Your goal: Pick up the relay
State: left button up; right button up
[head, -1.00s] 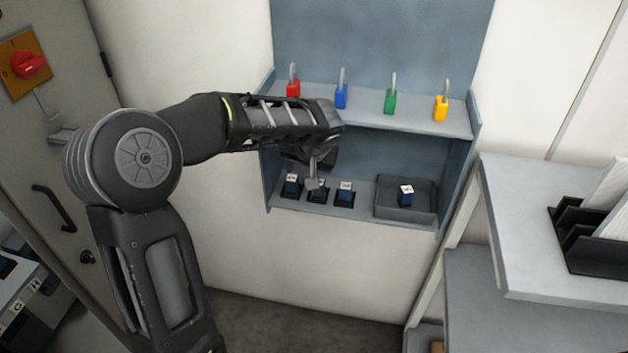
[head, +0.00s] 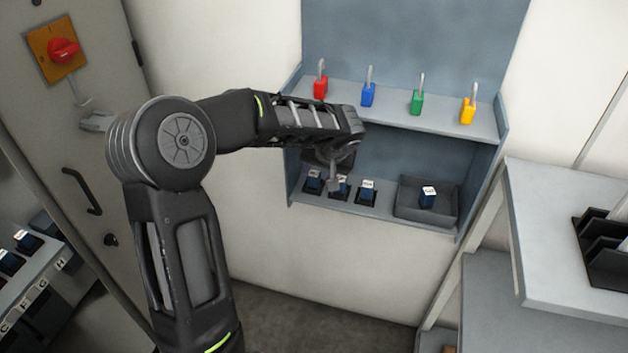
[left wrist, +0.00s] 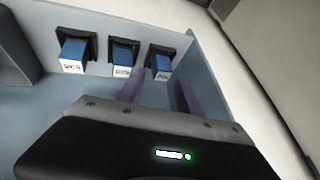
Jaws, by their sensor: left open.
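Three dark blue relays with white labelled tops stand in black sockets on the lower shelf: a left one (head: 314,182), a middle one (head: 344,187) and a right one (head: 367,192). A fourth relay (head: 428,198) stands in a grey tray (head: 410,212). My left gripper (head: 334,186) is open at the row, partly covering the middle relay. In the left wrist view its fingers (left wrist: 160,88) straddle the end relay (left wrist: 161,66) in the picture; I cannot tell the depth. The middle relay (left wrist: 123,54) and another (left wrist: 73,54) stand beside it. My right gripper is not seen.
Cabinet walls bound the lower shelf. A worktop (head: 565,250) stands at right; more relays (head: 27,241) are at left.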

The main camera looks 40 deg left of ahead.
aim_at(315, 176)
pick_arm(q)
jog(key=shift+w+a+f+p, duration=0.15)
jog(key=shift+a+f+p, duration=0.15)
jog(key=shift+f, duration=0.1)
jog(key=p+x, duration=0.1)
jog(key=x, duration=0.2)
jog(key=shift+w+a+f, duration=0.15)
jog(key=shift+f, duration=0.05)
jog(key=shift+w+a+f, duration=0.1)
jog(key=shift+w+f, duration=0.05)
jog(key=shift+f, duration=0.15)
jog(key=shift+c, duration=0.5)
grip_shut()
